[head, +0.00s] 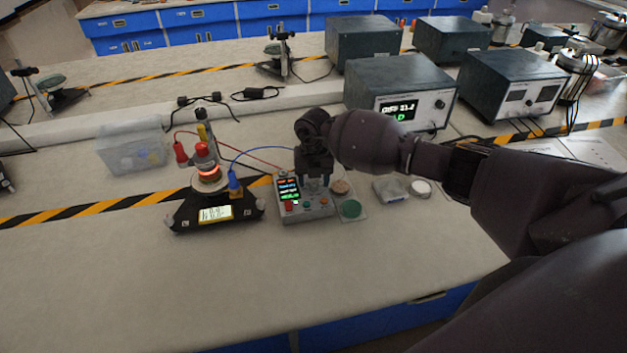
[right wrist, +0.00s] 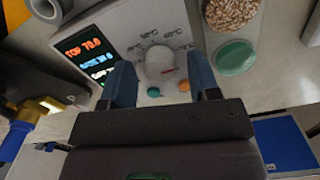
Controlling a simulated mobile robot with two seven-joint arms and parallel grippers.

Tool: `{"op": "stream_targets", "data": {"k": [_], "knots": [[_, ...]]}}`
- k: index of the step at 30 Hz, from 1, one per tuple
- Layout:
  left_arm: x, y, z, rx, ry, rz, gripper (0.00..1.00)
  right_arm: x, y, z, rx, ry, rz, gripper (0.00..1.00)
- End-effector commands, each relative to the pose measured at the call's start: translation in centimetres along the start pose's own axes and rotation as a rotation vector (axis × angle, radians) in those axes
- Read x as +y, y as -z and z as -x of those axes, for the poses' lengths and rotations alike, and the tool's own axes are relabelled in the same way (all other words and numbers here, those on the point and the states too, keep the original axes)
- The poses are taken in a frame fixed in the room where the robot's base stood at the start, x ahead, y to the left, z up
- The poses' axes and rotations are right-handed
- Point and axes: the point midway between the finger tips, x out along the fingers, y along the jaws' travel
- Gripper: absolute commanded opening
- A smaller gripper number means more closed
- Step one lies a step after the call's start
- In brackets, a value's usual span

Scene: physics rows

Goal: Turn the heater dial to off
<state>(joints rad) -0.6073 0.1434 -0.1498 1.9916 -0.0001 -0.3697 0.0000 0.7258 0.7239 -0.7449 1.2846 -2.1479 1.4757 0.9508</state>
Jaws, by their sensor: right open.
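The heater control box (head: 318,210) stands on the bench with a lit multi-line display (head: 288,188). Its white dial (right wrist: 160,62) has a short red mark and temperature labels around it; the mark points toward the right in the right wrist view. My right gripper (head: 314,182) is over the box from above, open, with one blue-grey finger on each side of the dial. Whether the fingers touch the dial cannot be told. In the head view the gripper mostly hides the dial. An orange-glowing coil (head: 208,174) sits on a black base left of the box. My left gripper is not in view.
A clear bin (head: 133,147) is at left; grey instruments (head: 402,92) stand behind. The bench front is clear.

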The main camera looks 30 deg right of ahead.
Motion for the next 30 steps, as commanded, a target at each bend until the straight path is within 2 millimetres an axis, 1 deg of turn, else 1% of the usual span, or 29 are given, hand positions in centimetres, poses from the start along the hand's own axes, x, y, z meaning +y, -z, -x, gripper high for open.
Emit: {"op": "stream_targets", "data": {"k": [3,11,21,30], "knots": [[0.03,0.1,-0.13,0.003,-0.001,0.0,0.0,0.02,0.02,-0.45,0.0,-0.001,0.0,0.56],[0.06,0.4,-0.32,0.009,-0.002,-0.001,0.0,0.01,0.02,-0.5,0.0,0.0,0.001,0.56],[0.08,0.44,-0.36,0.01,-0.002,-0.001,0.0,0.01,0.02,-0.49,0.0,0.0,0.001,0.07],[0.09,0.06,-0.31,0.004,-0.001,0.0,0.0,-0.02,-0.03,-0.48,-0.001,0.0,0.04,0.07]]}}
